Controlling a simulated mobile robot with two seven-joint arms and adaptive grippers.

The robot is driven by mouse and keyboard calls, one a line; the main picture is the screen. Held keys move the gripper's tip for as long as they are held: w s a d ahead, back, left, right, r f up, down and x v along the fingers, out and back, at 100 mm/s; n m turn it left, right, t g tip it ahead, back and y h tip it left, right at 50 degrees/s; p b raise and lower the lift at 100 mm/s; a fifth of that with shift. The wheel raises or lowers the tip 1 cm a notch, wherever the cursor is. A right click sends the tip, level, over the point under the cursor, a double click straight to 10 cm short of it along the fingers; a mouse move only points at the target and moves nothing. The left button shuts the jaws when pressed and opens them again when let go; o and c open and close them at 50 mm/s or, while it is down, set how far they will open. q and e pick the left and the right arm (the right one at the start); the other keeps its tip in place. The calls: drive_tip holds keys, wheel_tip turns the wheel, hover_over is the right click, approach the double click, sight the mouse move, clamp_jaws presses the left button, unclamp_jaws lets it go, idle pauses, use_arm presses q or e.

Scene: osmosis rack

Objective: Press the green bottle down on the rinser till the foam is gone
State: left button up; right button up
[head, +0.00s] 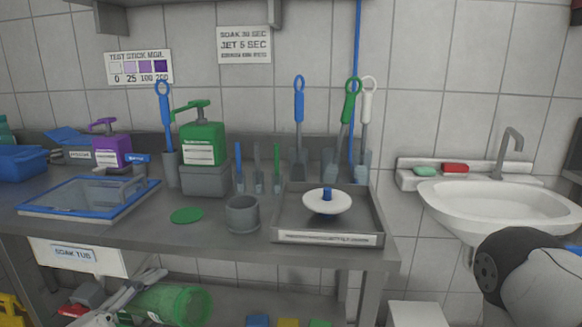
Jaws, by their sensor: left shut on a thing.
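The green bottle (172,303) is see-through and shows at the lower left, tilted nearly onto its side, below the counter's front edge. My left gripper (130,301) is shut on it at its left end. Whether foam is in the bottle cannot be told. The rinser (327,203) is a white disc with a blue nozzle on top. It sits in a grey tray (372,208) on the right part of the counter, well apart from the bottle. My right gripper is out of view; only part of my right arm shows at the lower right.
A grey cup (242,213) stands left of the tray, by a flat green disc (187,215). Behind are a green pump bottle (202,143) and several upright brushes. A blue-rimmed tub (88,197) is at left. A white sink (500,205) is at right.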

use_arm(q)
drive_tip(key=m, duration=0.4)
drive_tip(key=shift+m, duration=0.3)
drive_tip(key=m, duration=0.2)
drive_tip(key=shift+d+m, duration=0.1)
drive_tip(key=shift+m, duration=0.2)
drive_tip(key=m, duration=0.3)
drive_tip(key=shift+m, duration=0.3)
drive_tip(key=shift+m, duration=0.7)
drive_tip(key=m, duration=1)
